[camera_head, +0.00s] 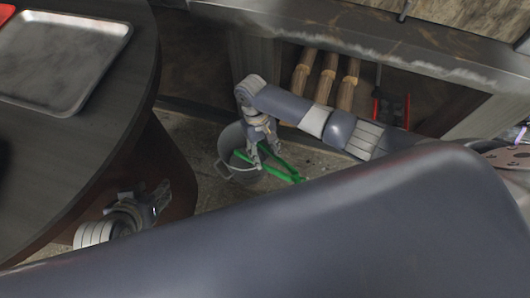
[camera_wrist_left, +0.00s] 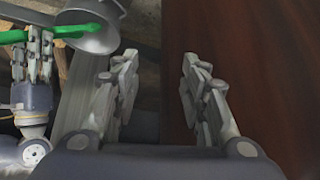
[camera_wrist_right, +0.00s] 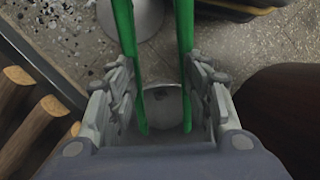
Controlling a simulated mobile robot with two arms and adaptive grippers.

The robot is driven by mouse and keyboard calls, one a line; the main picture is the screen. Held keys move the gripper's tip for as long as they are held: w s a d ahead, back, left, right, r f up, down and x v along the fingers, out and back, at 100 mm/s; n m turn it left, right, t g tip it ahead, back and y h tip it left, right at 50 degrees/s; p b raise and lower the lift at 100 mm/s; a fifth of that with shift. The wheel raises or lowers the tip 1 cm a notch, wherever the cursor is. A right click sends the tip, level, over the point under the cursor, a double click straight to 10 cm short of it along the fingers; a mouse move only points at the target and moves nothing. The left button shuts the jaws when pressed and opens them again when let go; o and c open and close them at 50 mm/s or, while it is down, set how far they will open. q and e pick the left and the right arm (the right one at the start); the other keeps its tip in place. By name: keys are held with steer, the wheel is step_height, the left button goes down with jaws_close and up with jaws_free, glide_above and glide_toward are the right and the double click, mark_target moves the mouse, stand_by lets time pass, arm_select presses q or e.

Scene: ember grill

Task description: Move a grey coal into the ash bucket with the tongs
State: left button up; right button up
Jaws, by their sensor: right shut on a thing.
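My right gripper (camera_head: 262,148) points down at the grey metal ash bucket (camera_head: 229,145) on the floor. It is shut on the green tongs (camera_head: 280,168), which cross over the bucket's rim. In the right wrist view the two green arms of the tongs (camera_wrist_right: 185,40) run between the fingers of the right gripper (camera_wrist_right: 162,95). In the left wrist view the bucket (camera_wrist_left: 98,42) and tongs (camera_wrist_left: 45,35) show at upper left. My left gripper (camera_wrist_left: 160,90) is open and empty, beside the round table (camera_head: 100,130). I cannot make out a grey coal.
A metal tray (camera_head: 62,60) lies on the round table at the left. A stone ledge (camera_head: 370,45) runs across the back. Beneath it, several wooden logs (camera_head: 325,78) and a red-and-black item (camera_head: 390,105) stand in an alcove. Bare floor (camera_head: 205,175) lies between table and bucket.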

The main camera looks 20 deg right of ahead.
stand_by(0.4)
arm_select(q)
steer(key=s+a+g+p, duration=0.2)
steer(key=s+g+p, duration=0.2)
steer(key=s, duration=0.2)
step_height(320, 180, down, 13)
steer(key=p, duration=0.3)
steer(key=shift+w+d+y, duration=0.25)
steer(key=shift+w+y, duration=0.05)
steer(key=shift+y, duration=0.1)
arm_select(e)
step_height(320, 180, up, 6)
jaws_close()
steer(key=shift+r, duration=0.15)
stand_by(0.5)
